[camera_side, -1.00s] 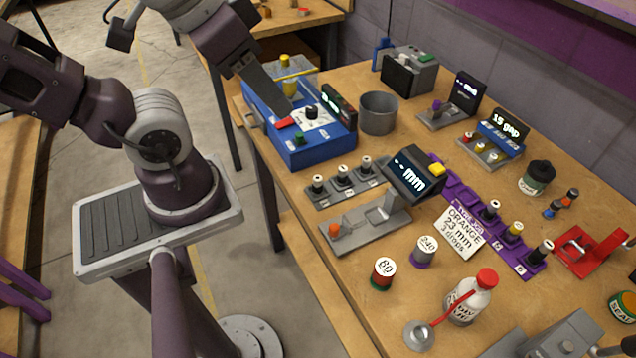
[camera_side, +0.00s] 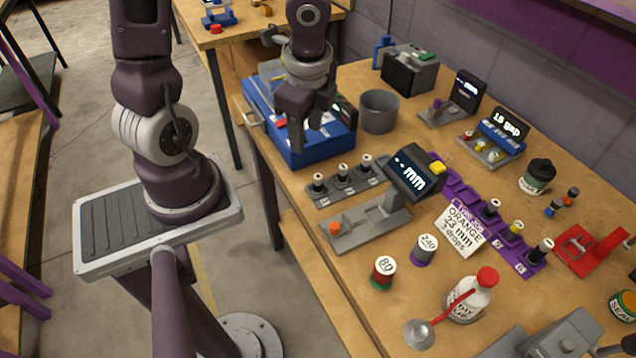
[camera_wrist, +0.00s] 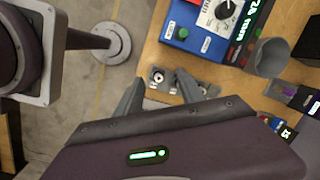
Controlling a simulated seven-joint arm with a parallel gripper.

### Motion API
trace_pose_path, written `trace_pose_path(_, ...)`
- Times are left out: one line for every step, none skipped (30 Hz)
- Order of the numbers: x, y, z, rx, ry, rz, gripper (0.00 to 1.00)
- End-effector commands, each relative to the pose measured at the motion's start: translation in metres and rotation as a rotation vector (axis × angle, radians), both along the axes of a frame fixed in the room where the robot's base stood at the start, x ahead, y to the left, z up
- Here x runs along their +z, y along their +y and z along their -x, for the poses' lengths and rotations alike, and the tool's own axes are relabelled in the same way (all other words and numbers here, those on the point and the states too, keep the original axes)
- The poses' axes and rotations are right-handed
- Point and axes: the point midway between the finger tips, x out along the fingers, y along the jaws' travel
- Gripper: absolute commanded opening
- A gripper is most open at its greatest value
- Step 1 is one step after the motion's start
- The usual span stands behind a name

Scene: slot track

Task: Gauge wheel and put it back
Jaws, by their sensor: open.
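A grey rack (camera_side: 325,196) near the table's left edge holds several dark wheels on posts with white tops, such as the middle wheel (camera_side: 343,174). The gauge (camera_side: 372,222) is a grey base with an orange knob (camera_side: 334,229) and a tilted screen (camera_side: 412,172) reading "-- mm". My gripper (camera_side: 310,128) points down in front of the blue machine, behind and above the rack. In the wrist view my gripper (camera_wrist: 158,88) is open and empty, with white-topped wheels (camera_wrist: 157,77) showing below and between its fingers. The rack is partly hidden there by the fingers.
The blue machine (camera_side: 325,152) stands behind the rack, with a grey cup (camera_side: 379,112) to its right. A purple rack (camera_side: 460,192) and a white card (camera_side: 461,229) lie right of the gauge. Cans (camera_side: 383,272) and a bottle (camera_side: 470,296) stand in front.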

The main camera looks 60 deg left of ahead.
Motion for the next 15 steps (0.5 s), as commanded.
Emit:
trace_pose_path(-0.018, -0.003, -0.002, -0.083, 0.045, 0.049, 0.46)
trace_pose_path(-0.026, -0.005, -0.003, -0.136, 0.058, 0.078, 0.46)
trace_pose_path(-0.035, -0.009, -0.005, -0.194, 0.071, 0.112, 0.46)
trace_pose_path(-0.04, -0.011, -0.006, -0.228, 0.074, 0.133, 0.46)
trace_pose_path(-0.044, -0.013, -0.007, -0.257, 0.079, 0.15, 0.46)
trace_pose_path(-0.048, -0.015, -0.008, -0.282, 0.079, 0.168, 0.46)
trace_pose_path(-0.05, -0.017, -0.009, -0.296, 0.079, 0.176, 0.46)
trace_pose_path(-0.053, -0.017, -0.009, -0.305, 0.08, 0.181, 0.46)
trace_pose_path(-0.058, -0.018, -0.009, -0.311, 0.081, 0.182, 0.46)
trace_pose_path(-0.062, -0.018, -0.009, -0.312, 0.081, 0.183, 0.46)
trace_pose_path(-0.066, -0.018, -0.009, -0.312, 0.082, 0.182, 0.46)
trace_pose_path(-0.072, -0.018, -0.01, -0.311, 0.082, 0.181, 0.46)
trace_pose_path(-0.077, -0.017, -0.01, -0.312, 0.083, 0.182, 0.46)
trace_pose_path(-0.082, -0.017, -0.011, -0.312, 0.084, 0.181, 0.46)
trace_pose_path(-0.09, -0.016, -0.013, -0.311, 0.085, 0.181, 0.46)
